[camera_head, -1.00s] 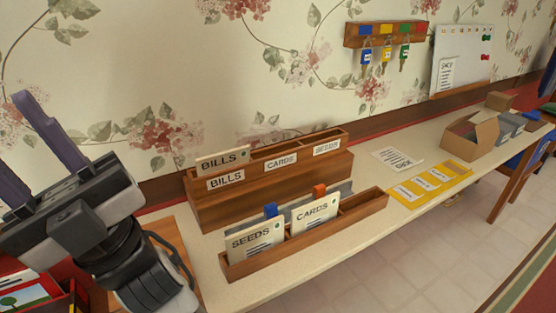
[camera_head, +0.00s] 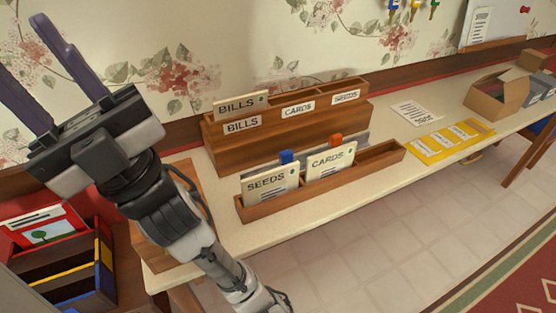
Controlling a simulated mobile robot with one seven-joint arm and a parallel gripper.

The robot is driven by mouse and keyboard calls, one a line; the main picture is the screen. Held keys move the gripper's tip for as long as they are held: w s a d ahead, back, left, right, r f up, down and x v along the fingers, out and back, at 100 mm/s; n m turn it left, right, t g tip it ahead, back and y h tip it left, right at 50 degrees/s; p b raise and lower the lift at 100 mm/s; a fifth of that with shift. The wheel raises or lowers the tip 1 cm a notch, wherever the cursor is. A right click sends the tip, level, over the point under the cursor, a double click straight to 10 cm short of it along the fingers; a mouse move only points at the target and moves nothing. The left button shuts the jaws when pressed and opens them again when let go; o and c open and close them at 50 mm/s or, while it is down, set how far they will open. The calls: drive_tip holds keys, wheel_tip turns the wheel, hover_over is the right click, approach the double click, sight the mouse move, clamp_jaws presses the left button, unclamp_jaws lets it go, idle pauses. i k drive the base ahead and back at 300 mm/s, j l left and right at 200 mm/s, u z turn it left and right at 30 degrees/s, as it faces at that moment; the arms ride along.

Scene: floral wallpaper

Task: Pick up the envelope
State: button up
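My gripper (camera_head: 45,78) is at the upper left, pointing up, with its two dark fingers apart and nothing between them. It is left of and apart from the envelopes. A SEEDS envelope (camera_head: 269,186) and a CARDS envelope (camera_head: 330,163) stand in the low front wooden rack (camera_head: 300,199). A BILLS envelope (camera_head: 240,104) stands in the left compartment of the taller wooden sorter (camera_head: 228,151), above its BILLS label. The sorter's CARDS and SEEDS compartments show no envelope.
A blue clip (camera_head: 287,157) and an orange clip (camera_head: 336,139) stick up behind the front envelopes. A yellow card holder (camera_head: 446,147), a paper sheet (camera_head: 417,114) and an open cardboard box (camera_head: 496,98) lie to the right. A red box (camera_head: 42,228) stands at lower left.

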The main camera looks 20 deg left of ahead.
sight(265, 186)
drive_tip(key=j, duration=0.7)
drive_tip(key=k+j+z, duration=0.15)
drive_tip(key=j, duration=0.55)
